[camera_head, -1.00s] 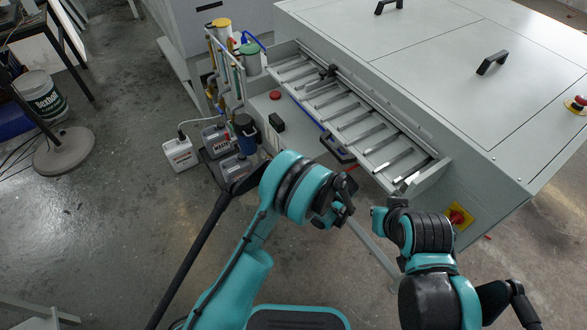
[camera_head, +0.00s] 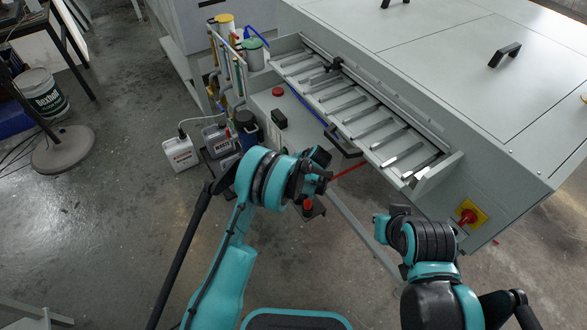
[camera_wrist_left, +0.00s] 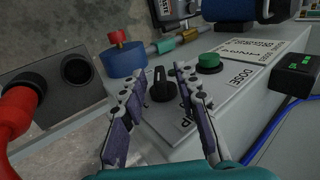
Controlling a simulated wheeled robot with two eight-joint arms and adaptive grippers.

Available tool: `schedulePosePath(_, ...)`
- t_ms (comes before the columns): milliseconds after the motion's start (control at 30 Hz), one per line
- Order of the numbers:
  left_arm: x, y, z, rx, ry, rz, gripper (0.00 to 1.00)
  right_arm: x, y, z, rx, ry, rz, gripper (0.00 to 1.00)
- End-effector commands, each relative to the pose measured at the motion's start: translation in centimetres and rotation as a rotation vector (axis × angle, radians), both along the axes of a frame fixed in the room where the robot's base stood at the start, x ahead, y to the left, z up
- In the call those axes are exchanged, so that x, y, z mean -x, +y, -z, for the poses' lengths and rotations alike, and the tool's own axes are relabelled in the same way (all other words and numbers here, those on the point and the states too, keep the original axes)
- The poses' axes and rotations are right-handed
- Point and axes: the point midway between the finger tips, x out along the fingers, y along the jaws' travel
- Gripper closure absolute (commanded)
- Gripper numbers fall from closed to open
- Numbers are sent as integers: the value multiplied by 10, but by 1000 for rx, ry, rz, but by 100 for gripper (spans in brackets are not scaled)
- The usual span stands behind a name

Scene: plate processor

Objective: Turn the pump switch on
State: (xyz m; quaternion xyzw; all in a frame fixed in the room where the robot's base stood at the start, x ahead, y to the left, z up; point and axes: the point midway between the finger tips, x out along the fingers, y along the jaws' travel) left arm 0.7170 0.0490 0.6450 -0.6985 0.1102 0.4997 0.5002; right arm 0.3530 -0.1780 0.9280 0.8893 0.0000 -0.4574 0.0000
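In the left wrist view a black rotary knob (camera_wrist_left: 163,84) sits on the light grey panel (camera_wrist_left: 222,95). Its pointer stands roughly upright in the picture. A label ending in "P" lies near it, partly hidden by a finger. My left gripper (camera_wrist_left: 160,80) is open, with one finger on each side of the knob in the picture; I cannot tell if they touch it. In the head view my left gripper (camera_head: 316,175) is by the machine's front, and the knob is hidden. My right gripper (camera_head: 388,222) is lower right, its fingers unclear.
A green button (camera_wrist_left: 209,61) marked "DOSE" is right of the knob. A black display box (camera_wrist_left: 294,74) with a blue cable stands farther right. Red pipework (camera_wrist_left: 22,110) is at left. The roller tray (camera_head: 365,120) and a red-yellow switch (camera_head: 469,216) are on the machine.

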Motion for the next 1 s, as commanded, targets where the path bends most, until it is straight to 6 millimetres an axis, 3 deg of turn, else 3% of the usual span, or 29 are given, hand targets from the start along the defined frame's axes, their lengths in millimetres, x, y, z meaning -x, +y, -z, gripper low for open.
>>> schedulePosePath(167,0,0,0,0,0,0,69,0,0,0,0,0,0,100)
schedulePosePath(300,0,0,0,0,0,0,100,0,0,0,0,0,0,100)
schedulePosePath(667,0,0,0,-12,-15,2,100,0,0,0,0,0,0,100)
schedulePosePath(1000,3,-3,3,-117,-161,4,100,0,0,0,0,0,0,100)
